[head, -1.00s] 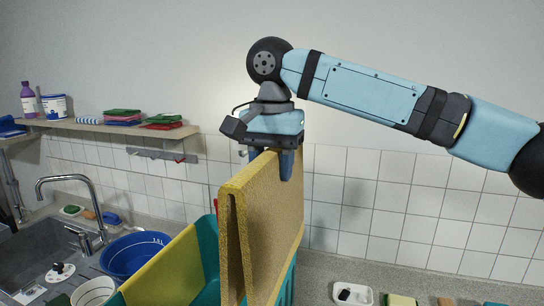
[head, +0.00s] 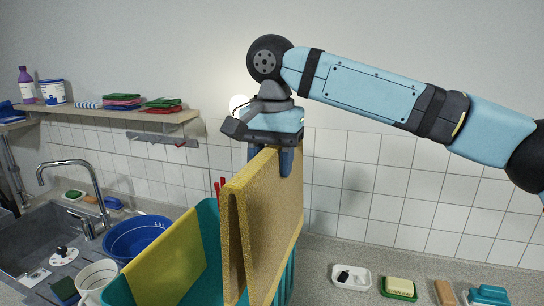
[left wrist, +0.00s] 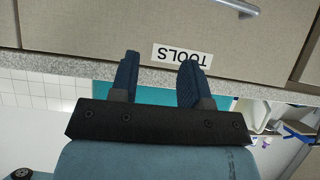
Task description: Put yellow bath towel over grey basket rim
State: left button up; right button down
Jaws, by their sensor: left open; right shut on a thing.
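The yellow bath towel (head: 275,215) hangs folded in two, with its fold at the top and its layers hanging down. My right gripper (head: 284,163) is shut on its top edge from above. The basket in view (head: 207,232) looks teal, not grey. The towel's lower part overlaps this basket in the picture; its bottom edge is hidden, and I cannot tell whether it touches the rim. A yellow sheet (head: 165,262) lies along the basket's left side. My left gripper (left wrist: 158,80) is open and empty in the left wrist view, in front of a teal surface (left wrist: 150,96).
At left are a sink (head: 45,240), a tap (head: 75,165), a blue bowl (head: 138,238) and a white bucket (head: 95,280). A shelf (head: 120,125) holds cloths. A white dish (head: 352,277) and a green soap tray (head: 398,290) stand at right. A TOOLS drawer (left wrist: 183,56) is near my left gripper.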

notch_tip(320, 180, down, 26)
dwell(3.6)
jog(key=shift+f, duration=0.15)
jog(key=c, duration=0.5)
grip_release()
jog(key=shift+c, duration=0.2)
